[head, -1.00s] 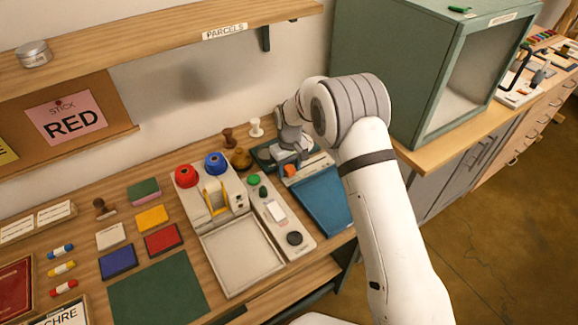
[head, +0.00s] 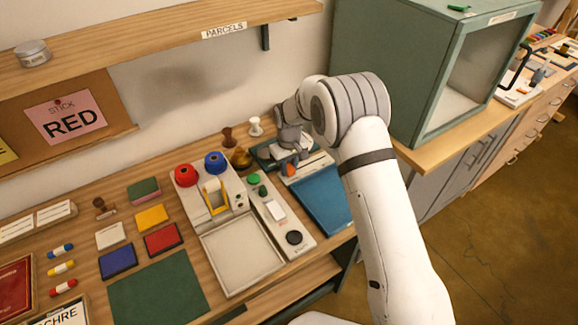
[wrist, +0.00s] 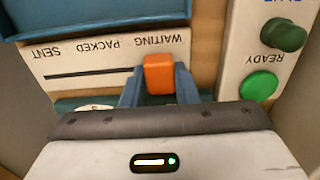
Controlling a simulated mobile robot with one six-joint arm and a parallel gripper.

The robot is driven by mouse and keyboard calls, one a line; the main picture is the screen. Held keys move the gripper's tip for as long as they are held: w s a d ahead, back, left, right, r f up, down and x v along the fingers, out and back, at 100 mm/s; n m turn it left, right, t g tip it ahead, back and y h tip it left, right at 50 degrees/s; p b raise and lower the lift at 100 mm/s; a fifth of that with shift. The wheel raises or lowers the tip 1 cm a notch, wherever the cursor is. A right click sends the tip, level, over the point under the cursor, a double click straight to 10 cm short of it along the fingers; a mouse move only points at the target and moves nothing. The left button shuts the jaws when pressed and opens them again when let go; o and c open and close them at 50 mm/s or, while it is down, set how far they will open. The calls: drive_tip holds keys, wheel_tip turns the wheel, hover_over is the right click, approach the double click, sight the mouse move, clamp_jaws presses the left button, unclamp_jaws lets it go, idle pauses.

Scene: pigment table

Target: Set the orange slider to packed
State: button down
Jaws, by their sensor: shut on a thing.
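The orange slider (wrist: 158,74) sits at the WAITING end of a white panel (wrist: 75,60) in the wrist view. The panel's labels read upside down there, with PACKED in the middle and SENT at the left end of a dark slot. My gripper (wrist: 159,84) is shut on the slider, with one blue-grey finger on each side of it. In the head view my gripper (head: 288,158) is low over the panel, and part of the orange slider (head: 289,170) shows below it.
A blue tray (head: 322,200) lies in front of the panel. A white console holds a green READY button (wrist: 258,86) and a dark green knob (wrist: 283,36) beside the slider. A large green cabinet (head: 385,75) stands to the right of my arm.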

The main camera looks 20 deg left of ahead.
sight(305, 165)
drive_tip(key=w+d+b, duration=0.1)
drive_tip(key=w+d, duration=0.1)
drive_tip(key=w+d+b, duration=0.1)
drive_tip(key=w, duration=0.1)
drive_tip(key=shift+w+d+f, duration=0.2)
drive_tip(key=shift+w+d, duration=0.05)
drive_tip(key=shift+d, duration=0.15)
drive_tip(key=shift+w+d+r, duration=0.1)
drive_tip(key=shift+w+d, duration=0.15)
drive_tip(key=shift+w, duration=0.05)
drive_tip(key=shift+r, duration=0.1)
drive_tip(key=c, duration=1.1)
unclamp_jaws()
drive_tip(key=shift+r+b, duration=0.75)
drive_tip(key=shift+r, duration=3.15)
